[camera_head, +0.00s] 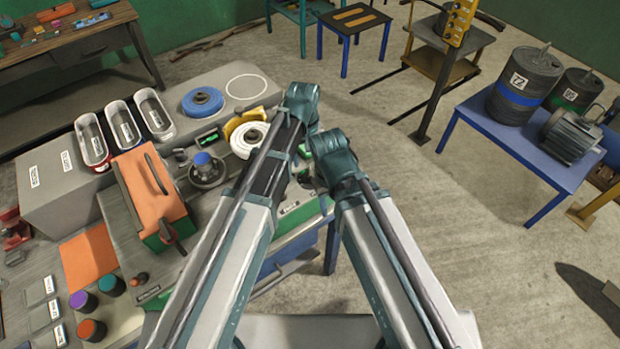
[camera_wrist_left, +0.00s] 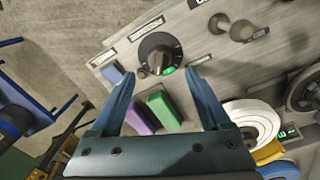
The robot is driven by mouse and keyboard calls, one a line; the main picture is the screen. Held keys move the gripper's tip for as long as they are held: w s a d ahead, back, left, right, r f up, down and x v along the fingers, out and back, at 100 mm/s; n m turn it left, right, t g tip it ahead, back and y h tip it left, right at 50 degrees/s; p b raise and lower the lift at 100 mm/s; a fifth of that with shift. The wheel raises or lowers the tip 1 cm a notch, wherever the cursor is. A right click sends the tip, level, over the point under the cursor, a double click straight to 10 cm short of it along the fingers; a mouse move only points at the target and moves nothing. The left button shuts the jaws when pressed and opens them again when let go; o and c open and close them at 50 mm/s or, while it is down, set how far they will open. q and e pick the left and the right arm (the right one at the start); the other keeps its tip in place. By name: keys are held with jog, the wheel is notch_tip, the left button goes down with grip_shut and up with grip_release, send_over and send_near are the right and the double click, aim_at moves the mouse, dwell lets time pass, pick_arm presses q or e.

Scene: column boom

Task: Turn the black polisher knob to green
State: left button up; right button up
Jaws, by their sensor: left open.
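The black polisher knob (camera_wrist_left: 160,53) is round, on a grey panel in the left wrist view, with a label plate above it. A green mark (camera_wrist_left: 168,70) shows at its lower rim; its exact pointer direction is hard to tell. My left gripper (camera_wrist_left: 160,78) is open, its two teal fingers apart on either side of the knob's near edge and not closed on it. In the head view the knob and the left fingertips are hidden behind my arms. My right gripper is not visible.
In the wrist view, purple (camera_wrist_left: 138,117) and green (camera_wrist_left: 164,110) blocks lie between the fingers. Another dark knob (camera_wrist_left: 242,30) is at right. A white ring (camera_wrist_left: 252,118) lies nearby. The head view shows an orange box (camera_head: 150,190) on the bench and a blue table (camera_head: 520,145) at right.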

aim_at(310, 171)
pick_arm(q)
notch_tip(310, 171, down, 7)
jog(key=b, duration=0.6)
jog(key=shift+d+f, duration=0.1)
jog(key=shift+d, duration=0.05)
grip_shut()
